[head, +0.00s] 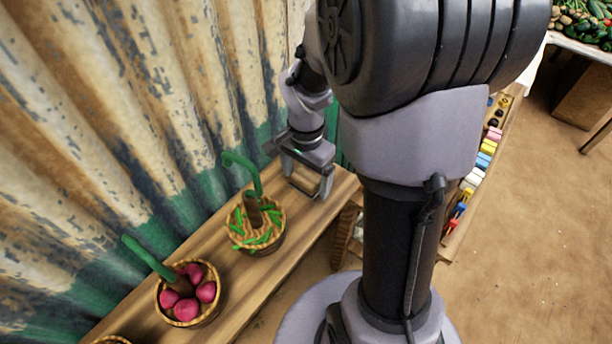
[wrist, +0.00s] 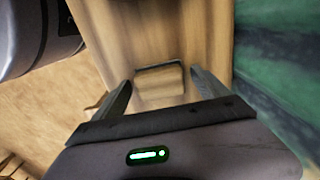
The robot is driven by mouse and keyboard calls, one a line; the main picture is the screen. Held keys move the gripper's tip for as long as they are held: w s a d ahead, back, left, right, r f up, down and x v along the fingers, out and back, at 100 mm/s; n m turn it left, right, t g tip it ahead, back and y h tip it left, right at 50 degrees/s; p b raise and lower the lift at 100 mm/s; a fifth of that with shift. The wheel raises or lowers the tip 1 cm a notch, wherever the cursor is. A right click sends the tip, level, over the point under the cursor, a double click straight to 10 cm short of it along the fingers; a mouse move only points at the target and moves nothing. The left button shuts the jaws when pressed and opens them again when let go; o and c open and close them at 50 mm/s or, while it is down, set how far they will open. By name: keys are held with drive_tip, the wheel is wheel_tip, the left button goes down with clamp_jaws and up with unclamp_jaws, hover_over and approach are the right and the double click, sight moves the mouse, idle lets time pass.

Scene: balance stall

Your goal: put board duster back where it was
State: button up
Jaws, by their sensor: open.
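A wood-coloured block with a dark edge (wrist: 160,84), which looks like the board duster, lies on the wooden bench in the wrist view. It shows between my two fingers, with a gap on each side. My gripper (head: 307,187) is open, low over the far right end of the bench in the head view. The fingers point down toward the bench. I cannot tell how far their tips are above it. In the head view I cannot make out the duster clearly at the gripper.
On the bench (head: 256,283) stand a basket with green pods (head: 258,248) and a basket of pink-red round produce (head: 204,313), each with a green hooked handle. A corrugated wall (head: 150,110) runs close behind. Several coloured items (head: 483,163) lie on another table at right.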

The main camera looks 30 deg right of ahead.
sight(306, 177)
wheel_tip(306, 177, up, 12)
drive_tip(key=p, duration=0.4)
drive_tip(key=shift+r+p, duration=0.15)
drive_tip(key=shift+p, duration=0.2)
